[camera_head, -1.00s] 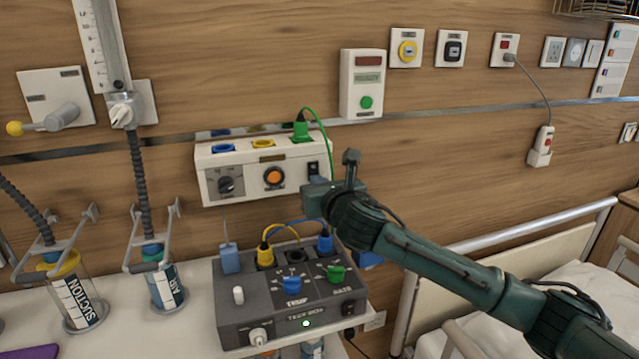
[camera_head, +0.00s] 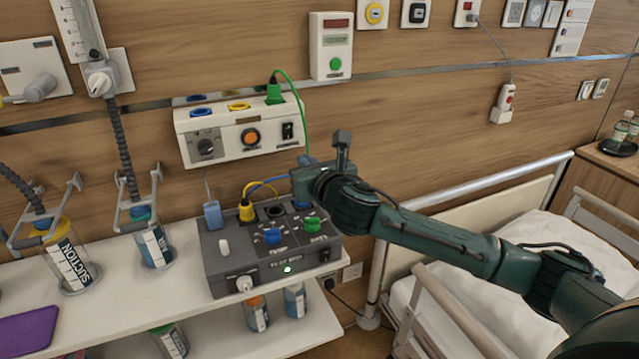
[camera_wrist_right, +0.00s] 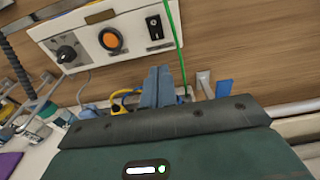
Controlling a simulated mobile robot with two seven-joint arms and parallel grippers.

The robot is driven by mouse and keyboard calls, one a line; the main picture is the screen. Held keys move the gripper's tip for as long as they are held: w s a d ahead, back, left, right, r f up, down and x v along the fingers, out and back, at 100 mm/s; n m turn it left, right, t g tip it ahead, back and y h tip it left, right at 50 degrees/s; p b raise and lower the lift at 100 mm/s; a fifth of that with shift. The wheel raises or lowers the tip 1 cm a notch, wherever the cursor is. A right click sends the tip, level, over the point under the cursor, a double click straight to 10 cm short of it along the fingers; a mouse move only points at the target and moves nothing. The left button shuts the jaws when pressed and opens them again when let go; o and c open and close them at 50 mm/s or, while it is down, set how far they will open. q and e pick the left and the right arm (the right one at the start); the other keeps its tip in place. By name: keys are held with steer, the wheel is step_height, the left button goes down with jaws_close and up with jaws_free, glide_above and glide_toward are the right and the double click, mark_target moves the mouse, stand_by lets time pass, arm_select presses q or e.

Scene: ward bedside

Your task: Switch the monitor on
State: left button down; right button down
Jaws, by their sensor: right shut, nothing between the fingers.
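A white wall unit (camera_head: 240,140) carries a grey dial, an orange button (camera_head: 250,138) and a black rocker switch (camera_head: 288,130); I cannot tell whether it is the monitor. The switch also shows in the right wrist view (camera_wrist_right: 155,27), with white marks and no visible light. My right gripper (camera_head: 305,162) is just below and right of the unit, above the grey test box (camera_head: 225,277). In the wrist view its fingers (camera_wrist_right: 160,84) are shut and empty, pointing toward the wall below the switch, apart from it. My left gripper is not in view.
The test box stands on a white shelf (camera_head: 110,310) with cables and a lit green lamp. A green cable (camera_head: 299,105) hangs close to the switch and fingers. Suction jars stand left; a bed (camera_head: 540,235) with rails is right. A white wall box (camera_head: 331,45) is above.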

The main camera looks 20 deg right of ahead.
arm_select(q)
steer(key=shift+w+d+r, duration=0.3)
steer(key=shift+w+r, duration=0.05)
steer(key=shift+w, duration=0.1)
arm_select(e)
steer(key=shift+s+d+f, duration=0.1)
steer(key=shift+s+f, duration=0.15)
steer(key=shift+s, duration=1.2)
steer(key=shift+s+d+f, duration=0.1)
steer(key=shift+s+f, duration=0.1)
steer(key=shift+s, duration=1.2)
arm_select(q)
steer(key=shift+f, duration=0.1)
